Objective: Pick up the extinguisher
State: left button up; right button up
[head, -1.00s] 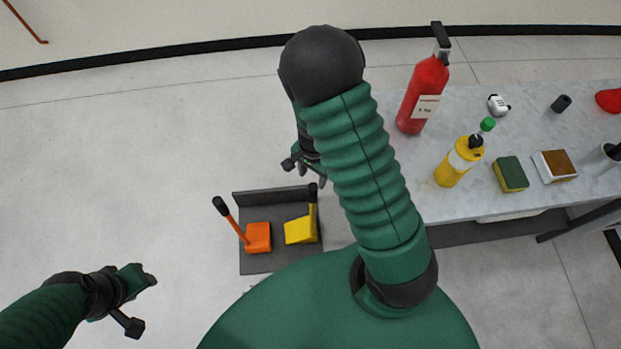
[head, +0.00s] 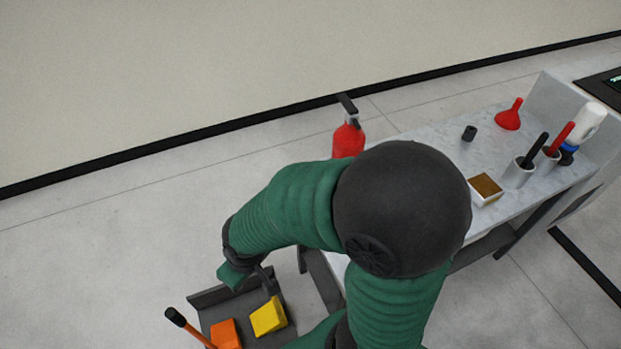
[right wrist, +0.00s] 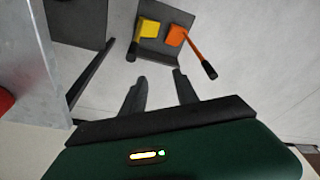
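The red extinguisher (head: 347,140) with a black top stands at the far left end of the grey table (head: 440,142) in the head view. My right arm hides its lower part. A red patch (right wrist: 5,101) at the left edge of the right wrist view may be the extinguisher. My right gripper (head: 250,282) is off the table's left side, over the floor and apart from the extinguisher. In the right wrist view its two fingers (right wrist: 160,78) are spread with nothing between them. My left gripper is not in view.
A dark tray (head: 207,298) below holds a yellow block (head: 268,316) and an orange block (head: 225,334) with a handle. Floor on the left is clear.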

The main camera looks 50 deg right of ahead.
aim_at(348, 140)
jog(key=z, duration=2)
